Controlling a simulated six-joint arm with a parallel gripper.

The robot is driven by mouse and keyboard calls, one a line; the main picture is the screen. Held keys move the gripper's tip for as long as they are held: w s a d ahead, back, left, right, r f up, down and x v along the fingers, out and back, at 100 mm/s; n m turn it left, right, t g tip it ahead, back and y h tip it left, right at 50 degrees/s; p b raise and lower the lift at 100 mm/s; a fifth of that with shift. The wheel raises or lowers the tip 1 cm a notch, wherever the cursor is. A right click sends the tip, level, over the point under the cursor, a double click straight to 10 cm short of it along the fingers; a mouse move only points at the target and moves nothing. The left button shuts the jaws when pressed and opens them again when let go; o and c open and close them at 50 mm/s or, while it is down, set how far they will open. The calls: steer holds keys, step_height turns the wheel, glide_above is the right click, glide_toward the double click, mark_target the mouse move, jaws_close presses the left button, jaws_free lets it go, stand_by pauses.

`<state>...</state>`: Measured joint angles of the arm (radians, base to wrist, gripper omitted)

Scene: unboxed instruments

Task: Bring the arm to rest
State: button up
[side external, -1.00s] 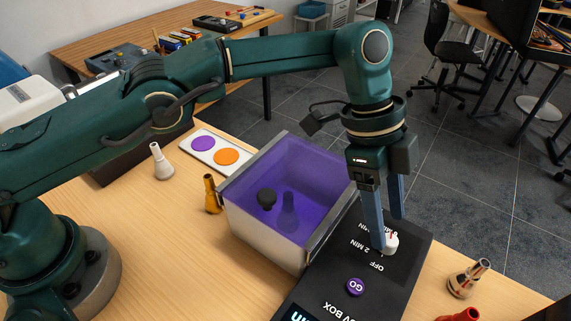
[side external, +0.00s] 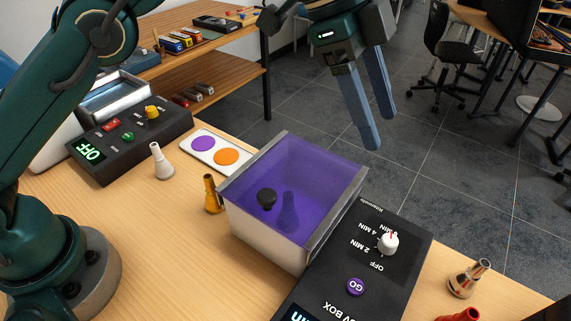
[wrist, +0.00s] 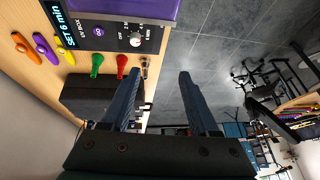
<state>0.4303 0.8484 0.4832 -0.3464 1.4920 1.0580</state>
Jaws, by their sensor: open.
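My gripper (side external: 377,118) is open and empty, raised high above and behind the UV box in the side view. In the wrist view its two blue fingers (wrist: 160,85) stand apart with nothing between them. In the wrist view the panel's display (wrist: 55,12) reads SET 6 min.
A white nozzle (side external: 161,162), a gold one (side external: 211,194), a metallic one (side external: 467,279) and a red one (side external: 459,315) stand on the table. A card (side external: 215,150) with purple and orange discs and a panel reading OFF (side external: 125,140) are at left. Air around my gripper is clear.

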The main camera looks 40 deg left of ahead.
steer(key=s+a+r+n+t+y, duration=0.1)
steer(key=s+a+r+n, duration=0.15)
steer(key=a, duration=0.25)
steer(key=s+a+r+n+t, duration=0.2)
steer(key=a+r, duration=0.2)
steer(key=a, duration=0.1)
steer(key=s+a+r+n+t+y, duration=0.1)
steer(key=s+a+r+n, duration=0.15)
steer(key=a, duration=0.25)
steer(key=s+a+f+n+y, duration=0.3)
steer(key=s+a+f+n, duration=0.6)
steer(key=f, duration=0.4)
steer(key=shift+s+n, duration=0.7)
steer(key=shift+s, duration=0.55)
